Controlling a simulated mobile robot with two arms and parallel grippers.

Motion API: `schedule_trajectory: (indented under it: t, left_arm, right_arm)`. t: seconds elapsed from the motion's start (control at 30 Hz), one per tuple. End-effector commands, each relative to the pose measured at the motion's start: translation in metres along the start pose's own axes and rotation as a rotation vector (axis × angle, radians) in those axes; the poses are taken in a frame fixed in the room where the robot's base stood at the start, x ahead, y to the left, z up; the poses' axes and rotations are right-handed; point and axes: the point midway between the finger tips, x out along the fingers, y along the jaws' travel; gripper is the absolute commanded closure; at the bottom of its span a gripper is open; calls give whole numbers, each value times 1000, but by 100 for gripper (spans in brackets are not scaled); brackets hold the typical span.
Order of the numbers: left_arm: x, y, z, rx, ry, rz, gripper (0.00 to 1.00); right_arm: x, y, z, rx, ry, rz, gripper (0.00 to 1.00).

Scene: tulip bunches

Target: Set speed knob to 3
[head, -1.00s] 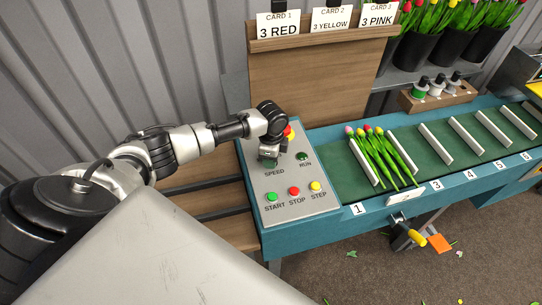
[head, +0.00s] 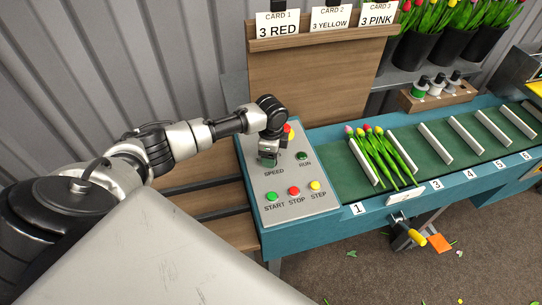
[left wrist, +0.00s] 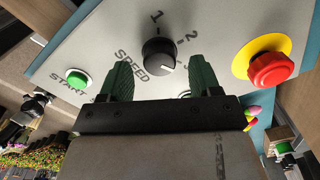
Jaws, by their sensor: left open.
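The black speed knob (left wrist: 159,53) shows in the left wrist view, on the grey control panel (left wrist: 95,45) beside the word SPEED. Its white pointer mark faces the lower right of that picture. The numbers 1 and 2 are readable around it; a further mark by the right finger is partly hidden. My left gripper (left wrist: 161,78) is open, with one green finger on each side of the knob; I cannot tell whether they touch it. In the head view my left gripper (head: 268,153) is over the panel just above the SPEED label and hides the knob.
A red mushroom button on a yellow ring (left wrist: 269,67) stands close to the right finger. The START (head: 271,197), STOP (head: 294,191), STEP (head: 315,186) and RUN (head: 302,156) buttons are nearby. Tulips (head: 378,154) lie on the green conveyor at right.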

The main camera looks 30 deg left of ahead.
Motion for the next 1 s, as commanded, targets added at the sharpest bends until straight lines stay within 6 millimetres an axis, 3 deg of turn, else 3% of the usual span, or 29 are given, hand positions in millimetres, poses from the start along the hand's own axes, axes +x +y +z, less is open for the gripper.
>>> schedule_trajectory:
  t: [0.3, 0.43, 0.6, 1.0]
  left_arm:
    - [-63, -1, 0, 2, 2, -5, 37]
    - [-81, -1, 0, 1, 1, -3, 37]
    - [-90, 0, 0, 1, 0, -2, 37]
    - [-91, 0, 0, 1, 0, -1, 37]
  right_arm:
    - [11, 0, 1, 0, 0, 0, 57]
    - [13, 0, 1, 0, 0, 0, 57]
    - [14, 0, 2, 0, 0, 0, 57]
    - [13, -1, 2, 0, 0, -1, 57]
